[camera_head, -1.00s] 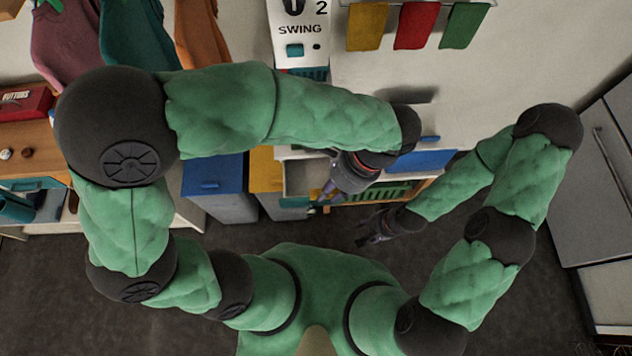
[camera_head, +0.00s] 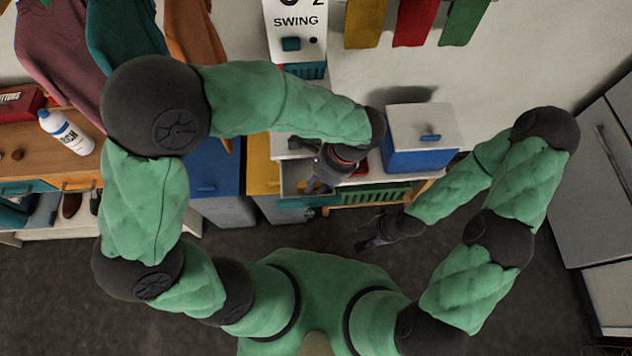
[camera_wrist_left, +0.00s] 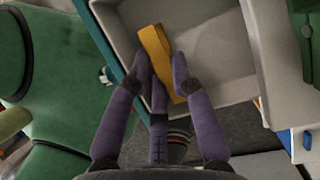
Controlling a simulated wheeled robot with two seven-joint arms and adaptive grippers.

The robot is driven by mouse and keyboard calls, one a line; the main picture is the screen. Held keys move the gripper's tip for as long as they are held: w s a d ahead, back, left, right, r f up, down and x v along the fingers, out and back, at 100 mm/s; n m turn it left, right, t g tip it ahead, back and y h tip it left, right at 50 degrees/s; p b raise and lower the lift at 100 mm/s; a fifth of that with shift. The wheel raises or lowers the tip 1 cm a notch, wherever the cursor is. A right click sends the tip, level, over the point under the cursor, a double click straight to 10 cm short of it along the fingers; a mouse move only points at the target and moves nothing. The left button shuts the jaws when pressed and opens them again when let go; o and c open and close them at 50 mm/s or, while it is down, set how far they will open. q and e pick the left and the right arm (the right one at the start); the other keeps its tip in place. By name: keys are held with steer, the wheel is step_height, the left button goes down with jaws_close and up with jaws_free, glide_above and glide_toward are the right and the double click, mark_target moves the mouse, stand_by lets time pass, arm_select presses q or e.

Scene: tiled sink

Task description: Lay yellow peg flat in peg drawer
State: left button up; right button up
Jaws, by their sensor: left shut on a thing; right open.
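The yellow peg (camera_wrist_left: 156,48) is a plain bar in the left wrist view. My left gripper (camera_wrist_left: 160,76) is shut on it, with purple fingers on either side. The peg shows over the open peg drawer (camera_wrist_left: 213,42), which has a pale grey inside and a teal front. I cannot tell whether the peg touches the drawer floor. In the head view my left gripper (camera_head: 316,185) is at the drawer (camera_head: 293,185), and the peg cannot be made out there. My right gripper (camera_head: 366,242) is open and empty, low over the dark floor.
A blue box with a white lid (camera_head: 420,140) stands right of the drawer. A green slatted crate (camera_head: 375,194) is below it. Blue (camera_head: 213,175) and yellow (camera_head: 263,172) cabinet fronts stand left of the drawer.

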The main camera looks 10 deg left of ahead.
arm_select(q)
steer(key=shift+f, duration=0.1)
steer(key=o, duration=0.6)
steer(key=p+v, duration=0.3)
steer(key=v, duration=0.9)
steer(key=shift+r, duration=0.2)
